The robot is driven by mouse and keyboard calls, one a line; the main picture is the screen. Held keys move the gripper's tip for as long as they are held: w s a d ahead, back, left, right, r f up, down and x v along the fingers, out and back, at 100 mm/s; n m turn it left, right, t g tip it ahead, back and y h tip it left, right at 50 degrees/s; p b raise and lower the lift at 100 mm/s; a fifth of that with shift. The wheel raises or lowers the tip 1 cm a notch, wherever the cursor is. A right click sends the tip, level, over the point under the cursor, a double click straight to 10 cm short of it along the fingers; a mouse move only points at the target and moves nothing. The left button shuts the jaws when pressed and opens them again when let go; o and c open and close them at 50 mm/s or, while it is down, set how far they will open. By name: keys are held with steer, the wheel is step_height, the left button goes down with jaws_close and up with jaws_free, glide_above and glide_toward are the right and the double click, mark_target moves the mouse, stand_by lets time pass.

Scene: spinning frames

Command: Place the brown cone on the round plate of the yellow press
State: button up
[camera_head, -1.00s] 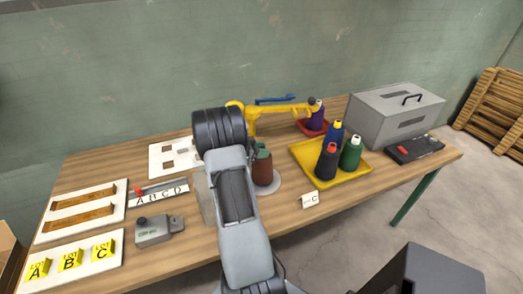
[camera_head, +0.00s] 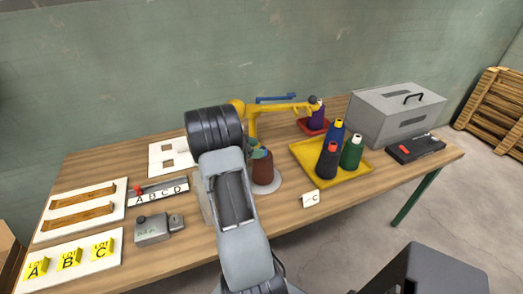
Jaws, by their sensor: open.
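The brown cone (camera_head: 263,170) appears to stand upright on the pale round plate (camera_head: 274,186) of the yellow press (camera_head: 252,120). Its left side is partly behind my arm. The press's yellow arm reaches to the right above the table. My gripper (camera_head: 257,152) is open, at the cone's top, with only a small greenish part showing beside my wrist. My arm hides most of it, so contact with the cone cannot be told.
A yellow tray (camera_head: 350,174) holds blue, black and green cones. A red tray (camera_head: 307,130) with a purple cone stands behind. A grey toolbox (camera_head: 396,112) is at right. A small card marked C (camera_head: 310,199) lies in front. Letter boards and a grey device (camera_head: 152,229) are at left.

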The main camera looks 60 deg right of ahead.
steer(key=b+v, duration=0.2)
steer(key=v, duration=0.7)
steer(key=shift+w, duration=0.1)
